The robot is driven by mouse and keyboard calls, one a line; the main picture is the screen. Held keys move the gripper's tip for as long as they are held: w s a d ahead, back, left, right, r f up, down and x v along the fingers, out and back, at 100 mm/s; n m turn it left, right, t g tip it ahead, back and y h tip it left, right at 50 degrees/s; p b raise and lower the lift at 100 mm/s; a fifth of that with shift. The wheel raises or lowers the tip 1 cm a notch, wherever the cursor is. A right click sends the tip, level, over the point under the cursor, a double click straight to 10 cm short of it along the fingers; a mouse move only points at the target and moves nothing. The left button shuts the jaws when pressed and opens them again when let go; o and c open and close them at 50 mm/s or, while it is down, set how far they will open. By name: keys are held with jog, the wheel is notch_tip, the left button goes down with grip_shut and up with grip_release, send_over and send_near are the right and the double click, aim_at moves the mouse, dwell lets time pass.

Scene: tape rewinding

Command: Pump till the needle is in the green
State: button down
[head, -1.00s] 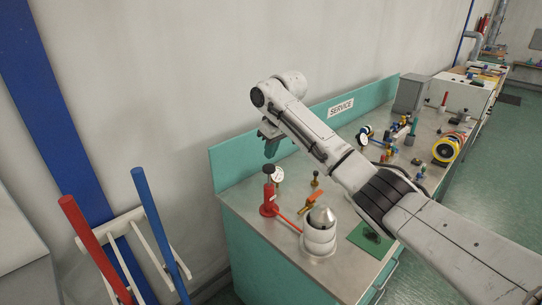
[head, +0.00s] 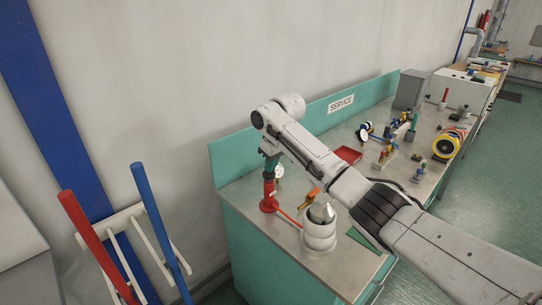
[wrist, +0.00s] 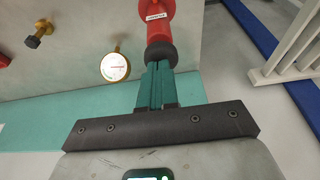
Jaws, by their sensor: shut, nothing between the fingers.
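The red hand pump (head: 269,198) stands upright near the left end of the bench; its red body also shows in the wrist view (wrist: 160,22). Its black knob (wrist: 161,52) is right at my fingertips. My gripper (head: 270,167) is above the pump, with its teal fingers shut together (wrist: 157,70) and holding nothing. The fingertips appear to touch the top of the knob. The round gauge (wrist: 115,67) has a white face and brass rim, beside the pump; it is partly seen in the head view (head: 279,171). Its needle is too small to read surely.
A silver-topped white canister (head: 320,228) and an orange-handled valve (head: 309,195) stand close right of the pump. A red tray (head: 348,154) and several fittings lie farther along the bench (head: 232,195). A rack with red and blue poles (head: 160,232) stands at left.

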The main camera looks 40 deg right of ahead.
jog(key=shift+s+f, duration=0.15)
jog(key=shift+f, duration=0.35)
jog(key=shift+a+r+p, duration=0.1)
jog(key=shift+r+p, duration=0.25)
jog(key=shift+p, duration=0.1)
notch_tip(320, 180, up, 5)
jog(key=p, duration=0.3)
jog(key=shift+f, duration=0.2)
jog(key=b+v, duration=0.1)
jog(key=v, duration=0.8)
jog(key=shift+r+b, duration=0.25)
jog(key=shift+b, duration=0.05)
